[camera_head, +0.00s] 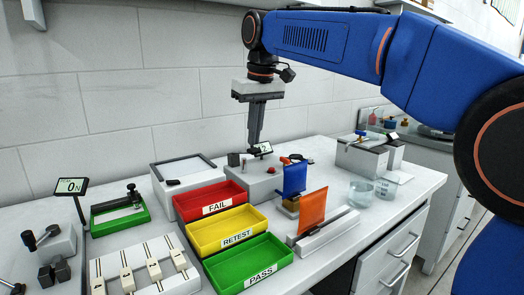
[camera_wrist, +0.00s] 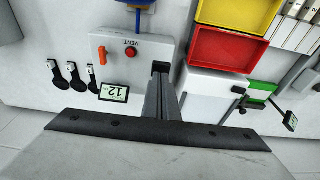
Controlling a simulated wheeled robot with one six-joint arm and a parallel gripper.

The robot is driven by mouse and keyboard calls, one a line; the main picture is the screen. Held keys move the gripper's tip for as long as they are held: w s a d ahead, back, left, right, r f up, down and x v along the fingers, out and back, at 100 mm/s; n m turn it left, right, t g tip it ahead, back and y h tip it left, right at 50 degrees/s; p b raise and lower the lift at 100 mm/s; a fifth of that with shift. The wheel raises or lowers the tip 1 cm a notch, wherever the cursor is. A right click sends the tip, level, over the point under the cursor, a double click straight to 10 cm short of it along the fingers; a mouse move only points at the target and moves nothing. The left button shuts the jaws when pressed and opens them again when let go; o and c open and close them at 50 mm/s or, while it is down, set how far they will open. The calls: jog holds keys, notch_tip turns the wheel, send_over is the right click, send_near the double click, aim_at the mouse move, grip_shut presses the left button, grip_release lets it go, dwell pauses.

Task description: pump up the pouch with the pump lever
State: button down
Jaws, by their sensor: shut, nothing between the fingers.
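A grey tester box (camera_head: 262,187) stands at the back of the bench. In the wrist view the box (camera_wrist: 120,75) shows a red VENT button (camera_wrist: 131,43), an orange knob (camera_wrist: 102,54) and a display (camera_wrist: 113,92) that seems to read 12. A blue pouch (camera_head: 294,179) stands upright at the box's front; its edge shows in the wrist view (camera_wrist: 138,3). My gripper (camera_head: 254,142) is shut and empty, pointing down over the box. In the wrist view its fingertips (camera_wrist: 160,78) are beside a dark part (camera_wrist: 160,66), perhaps the pump lever; contact is unclear.
FAIL (camera_head: 216,208), RETEST (camera_head: 236,239) and PASS (camera_head: 262,273) trays stand in front. An orange pouch (camera_head: 311,212) stands in a grey rack (camera_head: 335,229). The tiled wall is close behind the box.

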aim_at(255, 149)
jog(key=shift+f, duration=0.15)
jog(key=shift+f, duration=2.35)
jog(key=shift+r, duration=2.5)
dwell(1.2)
jog(key=shift+f, duration=0.1)
dwell(1.9)
